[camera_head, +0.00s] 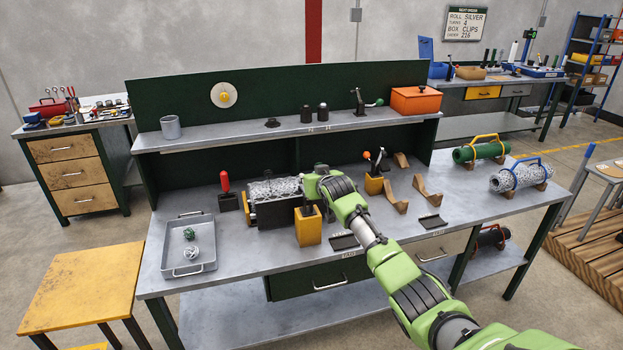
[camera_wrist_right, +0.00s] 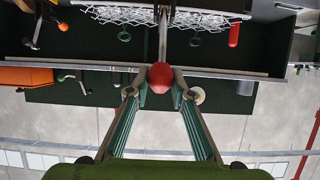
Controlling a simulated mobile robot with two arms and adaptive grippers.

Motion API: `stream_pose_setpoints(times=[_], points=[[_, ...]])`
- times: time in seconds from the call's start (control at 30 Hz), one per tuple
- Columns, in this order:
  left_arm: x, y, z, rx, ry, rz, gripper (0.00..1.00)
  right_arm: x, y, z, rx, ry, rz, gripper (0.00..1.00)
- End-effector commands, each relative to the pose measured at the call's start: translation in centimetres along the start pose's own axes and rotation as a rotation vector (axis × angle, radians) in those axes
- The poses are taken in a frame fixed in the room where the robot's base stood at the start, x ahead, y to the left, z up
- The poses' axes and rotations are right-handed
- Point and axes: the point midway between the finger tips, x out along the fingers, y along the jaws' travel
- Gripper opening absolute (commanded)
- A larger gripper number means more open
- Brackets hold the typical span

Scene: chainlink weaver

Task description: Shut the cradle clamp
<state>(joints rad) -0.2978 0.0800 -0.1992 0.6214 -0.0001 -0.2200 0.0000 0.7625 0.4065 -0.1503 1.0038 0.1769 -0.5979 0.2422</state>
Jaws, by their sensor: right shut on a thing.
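The cradle (camera_head: 286,215) is a dark trough on the main bench holding a silver chain-link roll (camera_head: 268,188). My right gripper (camera_wrist_right: 160,82) is shut on a red ball knob (camera_wrist_right: 160,72) in the right wrist view. A metal lever (camera_wrist_right: 163,35) runs from the knob toward the chain-link mesh (camera_wrist_right: 130,14). In the head view my right arm reaches to the cradle's right end and hides the knob and fingertips. I cannot tell the clamp's exact angle. My left gripper is not in view.
A red-handled tool (camera_head: 224,182) stands left of the cradle. A yellow block (camera_head: 308,230) stands in front of it. Wooden supports (camera_head: 396,198) stand to the right. An upper shelf (camera_head: 290,131) runs behind, with an orange box (camera_head: 416,101).

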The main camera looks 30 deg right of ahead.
Motion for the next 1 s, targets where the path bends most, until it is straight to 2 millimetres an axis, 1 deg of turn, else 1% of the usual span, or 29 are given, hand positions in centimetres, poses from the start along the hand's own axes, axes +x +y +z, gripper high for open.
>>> stream_pose_setpoints(times=[0.03,0.47,0.5,0.53,0.57,0.87,1.0], points=[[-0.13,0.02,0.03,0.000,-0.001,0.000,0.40,-0.03,0.07,-0.65,0.000,0.004,0.000,0.00],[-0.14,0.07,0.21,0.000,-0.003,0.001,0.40,0.08,0.03,-0.48,0.000,-0.006,0.000,0.00],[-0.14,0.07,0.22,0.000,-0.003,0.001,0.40,0.08,0.03,-0.47,0.000,-0.006,0.000,0.27],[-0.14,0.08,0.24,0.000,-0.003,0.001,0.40,0.08,0.03,-0.46,0.000,-0.006,0.000,0.34],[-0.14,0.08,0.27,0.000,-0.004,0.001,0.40,0.08,0.02,-0.44,0.000,-0.007,0.000,0.38],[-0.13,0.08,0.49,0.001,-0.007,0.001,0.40,0.10,-0.01,-0.16,0.000,-0.012,0.000,0.38],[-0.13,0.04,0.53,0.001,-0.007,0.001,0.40,-0.22,-0.02,-0.12,-0.001,-0.012,-0.001,0.38]])
